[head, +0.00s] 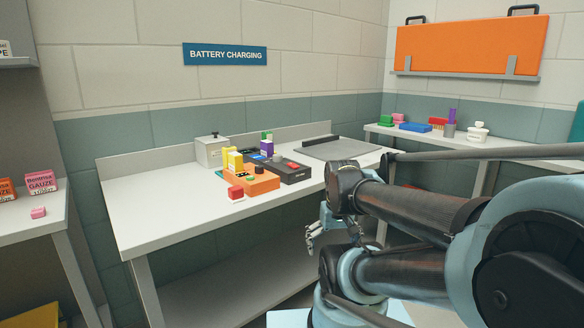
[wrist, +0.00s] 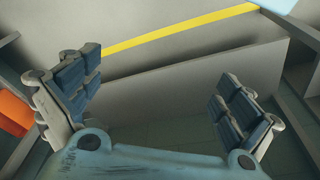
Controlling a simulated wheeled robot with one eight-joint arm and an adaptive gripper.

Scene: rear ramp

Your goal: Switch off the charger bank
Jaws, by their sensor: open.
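Under a "BATTERY CHARGING" sign, an orange charger unit (head: 250,181) stands on the white bench (head: 145,205), with yellow blocks in its back part and small green and black details on top. A black charger unit (head: 294,172) stands right behind it, with a purple block beside it. A grey box (head: 211,153) with a small black lever or knob on top stands at their back left. I cannot tell which part is the charger bank's switch. My gripper (head: 312,238) hangs in front of the bench's right part, below its top. In the wrist view my gripper (wrist: 165,95) is open and empty.
A red block (head: 236,193) lies in front of the orange unit. A grey flat plate (head: 336,148) lies at the bench's right. The bench's left part is clear. A side shelf (head: 480,142) holds small items.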

